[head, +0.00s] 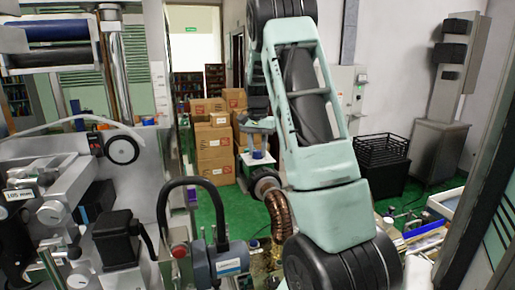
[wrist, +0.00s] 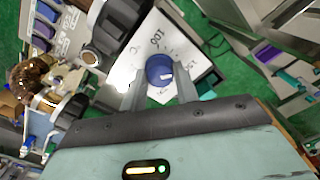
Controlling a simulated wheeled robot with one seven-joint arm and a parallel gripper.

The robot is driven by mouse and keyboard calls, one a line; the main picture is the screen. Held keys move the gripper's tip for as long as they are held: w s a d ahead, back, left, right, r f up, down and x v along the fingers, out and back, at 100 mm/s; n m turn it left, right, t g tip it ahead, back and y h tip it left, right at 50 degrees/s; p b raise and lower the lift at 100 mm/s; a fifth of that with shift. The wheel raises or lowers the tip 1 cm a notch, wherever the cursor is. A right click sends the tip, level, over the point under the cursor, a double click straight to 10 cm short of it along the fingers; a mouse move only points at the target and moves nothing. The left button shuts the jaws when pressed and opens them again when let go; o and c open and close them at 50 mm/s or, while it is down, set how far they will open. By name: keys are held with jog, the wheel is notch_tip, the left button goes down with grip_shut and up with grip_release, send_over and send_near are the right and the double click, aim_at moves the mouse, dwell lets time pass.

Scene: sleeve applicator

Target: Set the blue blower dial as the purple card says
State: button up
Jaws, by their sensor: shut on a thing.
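The blue blower dial (wrist: 160,70) sits on a white scale plate (wrist: 143,50) in the wrist view. A pale mark shows on the dial's lower right. My gripper (wrist: 160,88) is shut on the dial, one finger on each side. In the head view a small blue part, probably the dial (head: 257,155), shows beyond my arm, with my gripper (head: 259,143) just above it. I cannot make out a purple card with readable text in either view.
A copper-coloured hose (head: 278,214) and a grey-blue motor (head: 228,262) stand near my arm in the head view. Cardboard boxes (head: 213,140) are stacked behind. A black crate (head: 382,160) stands at the right. Green floor shows between them.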

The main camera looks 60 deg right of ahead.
aim_at(258, 151)
jog(key=m, duration=0.4)
jog(key=shift+w+r+m+p, duration=0.1)
jog(key=shift+m+p, duration=0.3)
jog(key=shift+d, duration=0.1)
dwell(0.3)
jog(key=o, duration=1)
notch_tip(258, 151, up, 17)
jog(key=b, duration=0.4)
jog(key=shift+r, duration=0.15)
